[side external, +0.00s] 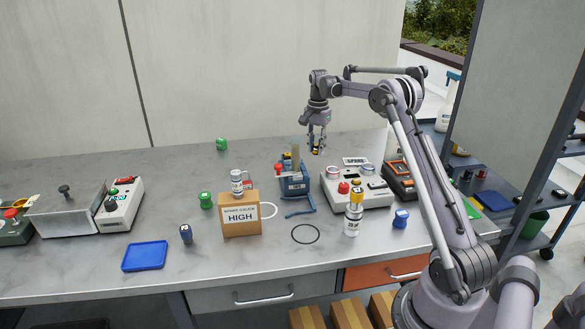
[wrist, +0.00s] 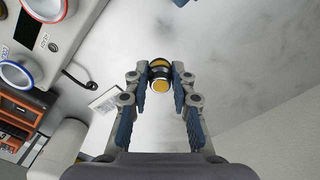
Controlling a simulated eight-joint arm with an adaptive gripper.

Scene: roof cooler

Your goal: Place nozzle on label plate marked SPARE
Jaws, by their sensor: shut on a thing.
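My gripper (side external: 316,143) is raised over the back of the bench, fingers pointing down. In the wrist view its fingers (wrist: 160,79) are closed around the nozzle (wrist: 159,86), a small yellow piece with a dark band. The nozzle shows small and partly hidden between the fingertips in the side view (side external: 315,151). A small white label plate (side external: 355,161) with dark lettering lies behind the grey instrument box, to the right of my gripper. It also shows in the wrist view (wrist: 106,100), left of the nozzle; its lettering is too small to read surely.
The grey instrument box (side external: 358,191) with knobs stands in front of the plate, and a dark orange-trimmed device (side external: 399,181) to its right. A blue tool holder (side external: 293,183) stands left of the box. A white bottle with a yellow top (side external: 353,221) stands in front. The back left bench is mostly clear.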

